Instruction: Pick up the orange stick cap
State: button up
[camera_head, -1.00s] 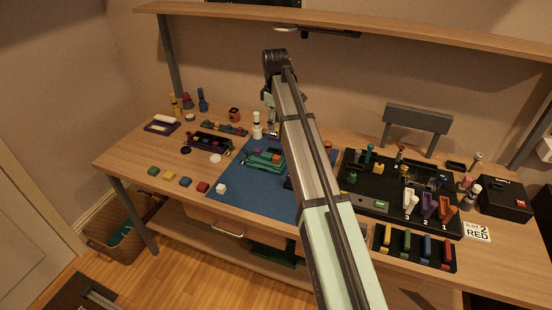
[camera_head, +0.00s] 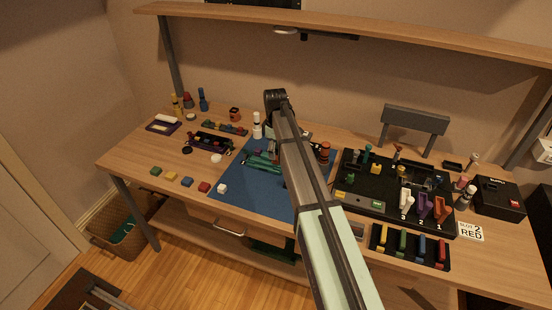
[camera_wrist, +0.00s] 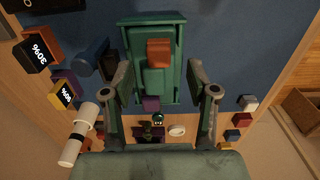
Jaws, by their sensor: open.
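The orange stick cap appears to be the small orange block (camera_wrist: 159,52) on top of a green, tray-like fixture (camera_wrist: 138,30) in the wrist view. My gripper (camera_wrist: 163,92) is open, with its two fingers spread on either side of the fixture's near end. The cap lies ahead of the fingertips, roughly centred between them, and nothing is held. In the head view the fixture (camera_head: 262,163) shows on the blue mat (camera_head: 245,190), left of my arm. My arm covers the gripper, and I cannot make out the cap there.
In the wrist view, a dark blue cylinder (camera_wrist: 88,58) lies close to the left finger. Small coloured blocks (camera_wrist: 238,120) line the right. A black board (camera_head: 385,188) stands right of my arm.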

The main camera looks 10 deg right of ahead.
jog(key=shift+d+f+p, duration=0.1)
jog(key=shift+f+p, duration=0.45)
jog(key=shift+f, duration=1.25)
jog(key=c, duration=0.8)
jog(key=shift+r, duration=0.1)
